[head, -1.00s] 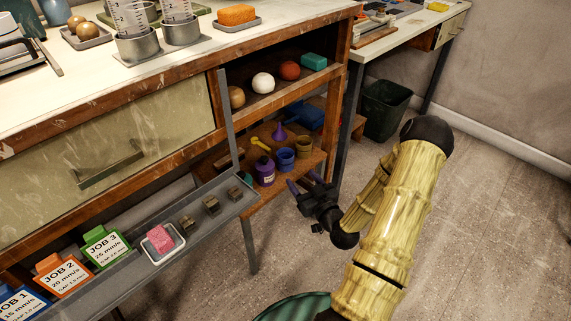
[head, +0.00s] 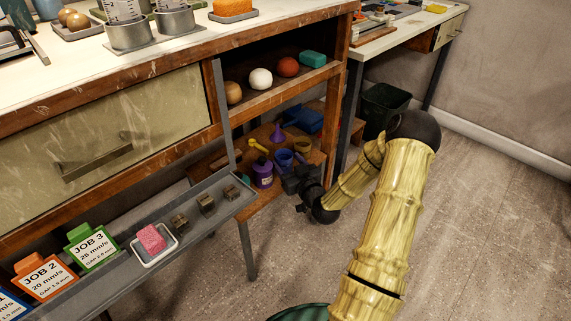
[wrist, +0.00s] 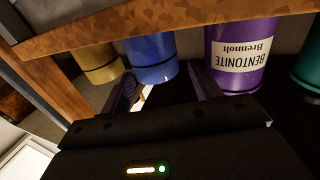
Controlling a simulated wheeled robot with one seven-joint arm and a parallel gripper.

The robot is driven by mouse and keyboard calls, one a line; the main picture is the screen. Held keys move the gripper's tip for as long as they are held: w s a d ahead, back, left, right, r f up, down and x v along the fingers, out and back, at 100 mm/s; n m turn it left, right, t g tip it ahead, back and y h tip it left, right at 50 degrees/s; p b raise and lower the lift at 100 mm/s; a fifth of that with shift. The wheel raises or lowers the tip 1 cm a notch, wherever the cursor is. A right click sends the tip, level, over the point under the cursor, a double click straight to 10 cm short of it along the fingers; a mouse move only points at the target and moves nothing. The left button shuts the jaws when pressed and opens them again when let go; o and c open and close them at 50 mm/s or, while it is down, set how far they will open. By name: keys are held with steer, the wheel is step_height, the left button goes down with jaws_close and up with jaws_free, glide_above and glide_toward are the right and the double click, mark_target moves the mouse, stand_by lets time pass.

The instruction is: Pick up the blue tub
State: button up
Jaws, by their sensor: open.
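The blue tub (head: 284,157) stands on the low wooden shelf in the head view, partly hidden by my gripper (head: 291,163). In the wrist view, which is upside down, the blue tub (wrist: 150,57) is just ahead of my gripper (wrist: 163,82). The two purple fingers are apart, with the tub's end in line with the gap between them. I cannot tell whether the tub is inside the jaws or just beyond the tips. No finger is seen to press on it.
A purple bentonite jar (wrist: 240,58) stands close on one side of the tub and a tan tub (wrist: 100,62) on the other. A purple funnel (head: 277,134) and yellow scoop (head: 257,145) are behind. An upper shelf (head: 285,92) holds balls above. Open floor lies to the right.

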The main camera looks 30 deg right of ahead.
mark_target(280, 151)
steer(key=w+b, duration=0.2)
steer(key=w, duration=0.1)
steer(key=shift+w+d+f, duration=0.1)
steer(key=shift+w+f, duration=0.1)
steer(key=shift+w+r, duration=0.15)
steer(key=shift+w, duration=0.35)
steer(key=shift+d, duration=0.1)
steer(key=c, duration=0.7)
